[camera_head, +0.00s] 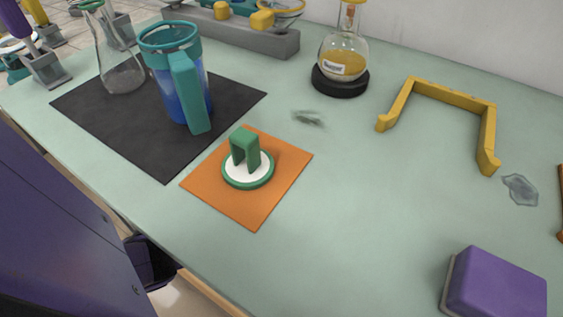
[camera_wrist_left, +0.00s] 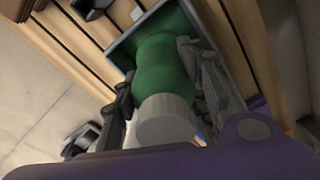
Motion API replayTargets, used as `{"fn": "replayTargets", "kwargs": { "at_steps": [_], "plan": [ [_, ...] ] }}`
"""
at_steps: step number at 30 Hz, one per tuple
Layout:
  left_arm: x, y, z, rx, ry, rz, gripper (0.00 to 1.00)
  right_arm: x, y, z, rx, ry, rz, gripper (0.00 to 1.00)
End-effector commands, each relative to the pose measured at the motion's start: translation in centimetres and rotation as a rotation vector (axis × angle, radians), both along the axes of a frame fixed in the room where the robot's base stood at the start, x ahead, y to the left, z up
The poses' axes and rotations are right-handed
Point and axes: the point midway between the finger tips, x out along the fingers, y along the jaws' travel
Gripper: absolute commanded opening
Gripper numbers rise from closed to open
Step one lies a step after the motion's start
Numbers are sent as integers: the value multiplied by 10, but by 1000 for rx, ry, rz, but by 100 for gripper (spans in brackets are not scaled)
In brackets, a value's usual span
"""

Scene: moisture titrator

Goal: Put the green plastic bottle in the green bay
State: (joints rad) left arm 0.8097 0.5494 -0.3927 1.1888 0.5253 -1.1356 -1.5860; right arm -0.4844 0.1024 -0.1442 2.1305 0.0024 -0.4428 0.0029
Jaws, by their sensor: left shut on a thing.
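The green plastic bottle (camera_wrist_left: 162,65) with its pale cap (camera_wrist_left: 168,120) is in the left wrist view, cap end toward the camera. My left gripper (camera_wrist_left: 160,95) is shut on it, one dark finger on each side. The bottle's far end reaches into the outline of a grey-rimmed, open compartment (camera_wrist_left: 124,44). I cannot tell whether the bottle touches its floor, or whether this is the green bay. The bottle does not show in the head view. My right gripper is not in view.
Wooden slats (camera_wrist_left: 75,45) surround the compartment. In the head view, the pale green bench holds a teal jug (camera_head: 175,75) on a black mat, a green-handled lid (camera_head: 246,160) on an orange mat (camera_head: 255,210), a flask (camera_head: 343,55), a yellow handle (camera_head: 455,97) and a purple block (camera_head: 498,285).

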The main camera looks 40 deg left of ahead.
Motion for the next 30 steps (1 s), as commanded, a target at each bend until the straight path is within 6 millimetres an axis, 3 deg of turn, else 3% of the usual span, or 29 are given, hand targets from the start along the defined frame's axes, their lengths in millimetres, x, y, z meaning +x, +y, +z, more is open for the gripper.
{"fn": "replayTargets", "kwargs": {
  "at_steps": [13,30],
  "plan": [
    [2,0,-36,0,-2,0,0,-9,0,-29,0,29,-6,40],
    [2,0,-42,-1,-4,0,0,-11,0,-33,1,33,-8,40]
  ]
}}
